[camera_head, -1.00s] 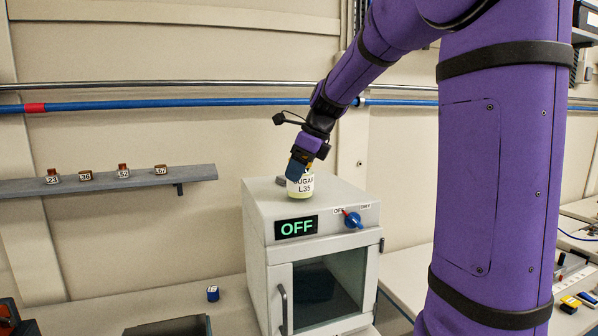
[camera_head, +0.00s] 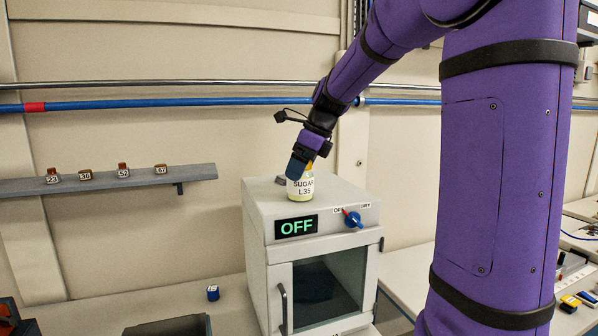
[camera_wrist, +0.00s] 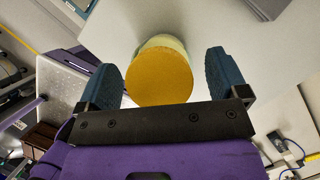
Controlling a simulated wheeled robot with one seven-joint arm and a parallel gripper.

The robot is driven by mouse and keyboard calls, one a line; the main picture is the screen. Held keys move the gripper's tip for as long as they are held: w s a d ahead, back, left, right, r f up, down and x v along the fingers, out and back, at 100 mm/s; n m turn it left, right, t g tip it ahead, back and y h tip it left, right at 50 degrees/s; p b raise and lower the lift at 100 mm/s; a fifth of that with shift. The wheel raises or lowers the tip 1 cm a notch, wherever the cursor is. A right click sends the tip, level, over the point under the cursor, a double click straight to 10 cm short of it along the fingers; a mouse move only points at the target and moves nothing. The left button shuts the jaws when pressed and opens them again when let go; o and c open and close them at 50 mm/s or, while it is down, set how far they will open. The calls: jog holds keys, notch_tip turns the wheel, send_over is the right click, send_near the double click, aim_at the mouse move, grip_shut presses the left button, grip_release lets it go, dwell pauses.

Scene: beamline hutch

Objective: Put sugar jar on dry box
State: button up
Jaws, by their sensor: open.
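The sugar jar (camera_head: 301,186), labelled "SUGAR L35", stands upright on top of the dry box (camera_head: 338,204), a light grey cabinet with an "OFF" display and a blue knob. In the wrist view the jar's round yellow-orange lid (camera_wrist: 160,76) lies between two blue fingers, with a gap on each side. My gripper (camera_head: 300,170) is open just above and around the jar's top; it also shows in the wrist view (camera_wrist: 164,75). The dry box top (camera_wrist: 205,22) shows around the jar there. The gripper partly hides the jar's lid in the head view.
A wall shelf (camera_head: 110,181) at left holds several small labelled blocks. A blue block (camera_head: 213,293) and a dark tray (camera_head: 170,327) are on the bench at left. Pipes run along the wall.

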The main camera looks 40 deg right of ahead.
jog(key=v, duration=1)
jog(key=s+a+f+n+h, duration=0.1)
jog(key=s+a+f+n, duration=0.3)
jog(key=s+n, duration=0.3)
jog(key=s+a+f+n+t+h, duration=0.1)
jog(key=s+a+f+n, duration=0.3)
jog(key=n, duration=0.8)
jog(key=s+a+f+n+h, duration=0.1)
jog(key=s+a+f+n, duration=0.3)
jog(key=s+a+n, duration=0.3)
jog(key=s+n, duration=0.2)
jog(key=s, duration=0.3)
jog(key=shift+a+f, duration=0.15)
jog(key=shift+a, duration=0.25)
